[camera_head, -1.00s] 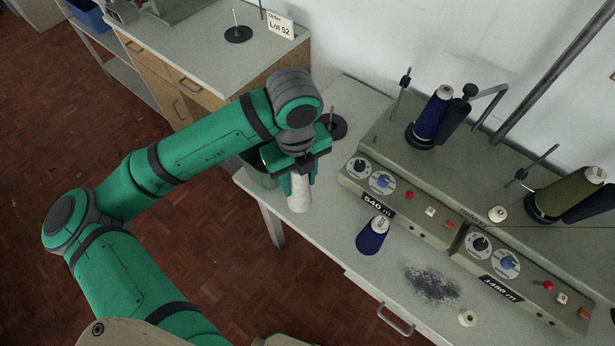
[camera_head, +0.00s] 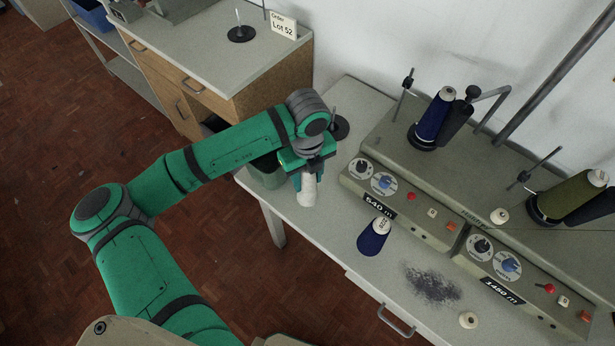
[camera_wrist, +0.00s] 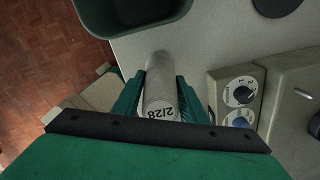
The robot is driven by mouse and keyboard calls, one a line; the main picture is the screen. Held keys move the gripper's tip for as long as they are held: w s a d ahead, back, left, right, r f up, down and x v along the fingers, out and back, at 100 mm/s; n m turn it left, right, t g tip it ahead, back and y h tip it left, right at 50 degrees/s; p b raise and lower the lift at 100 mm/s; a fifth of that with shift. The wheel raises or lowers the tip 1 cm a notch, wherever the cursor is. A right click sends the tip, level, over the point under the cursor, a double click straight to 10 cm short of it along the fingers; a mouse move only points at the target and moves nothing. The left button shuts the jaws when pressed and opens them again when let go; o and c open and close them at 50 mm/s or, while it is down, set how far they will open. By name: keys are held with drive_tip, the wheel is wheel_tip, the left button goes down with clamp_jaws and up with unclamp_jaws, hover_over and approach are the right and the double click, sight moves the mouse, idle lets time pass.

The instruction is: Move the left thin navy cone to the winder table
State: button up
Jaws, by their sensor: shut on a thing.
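My gripper (camera_head: 308,174) is shut on a pale grey-white cone (camera_head: 308,192), held over the left end of the winder table (camera_head: 318,228). In the wrist view my gripper (camera_wrist: 160,88) has a green finger on each side of this cone (camera_wrist: 161,75), whose end reads "2/28". I cannot tell whether its foot touches the table. A navy cone (camera_head: 371,242) with a white top is on the table, right of my gripper. Another navy cone (camera_head: 432,118), slim and tilted, is on the winder's left position beside a black piece.
The winder (camera_head: 425,185) with its dials fills the table's back. A dark green bin (camera_head: 266,176) is left of my gripper. A black disc with a pin (camera_head: 339,127) lies behind it. Grey lint (camera_head: 432,286) and a small cream spool (camera_head: 468,320) are at the front.

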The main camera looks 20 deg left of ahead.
drive_tip(key=shift+f, duration=0.15)
drive_tip(key=o, duration=1)
wheel_tip(320, 180, up, 12)
drive_tip(key=shift+r, duration=0.2)
drive_tip(key=shift+s, duration=0.15)
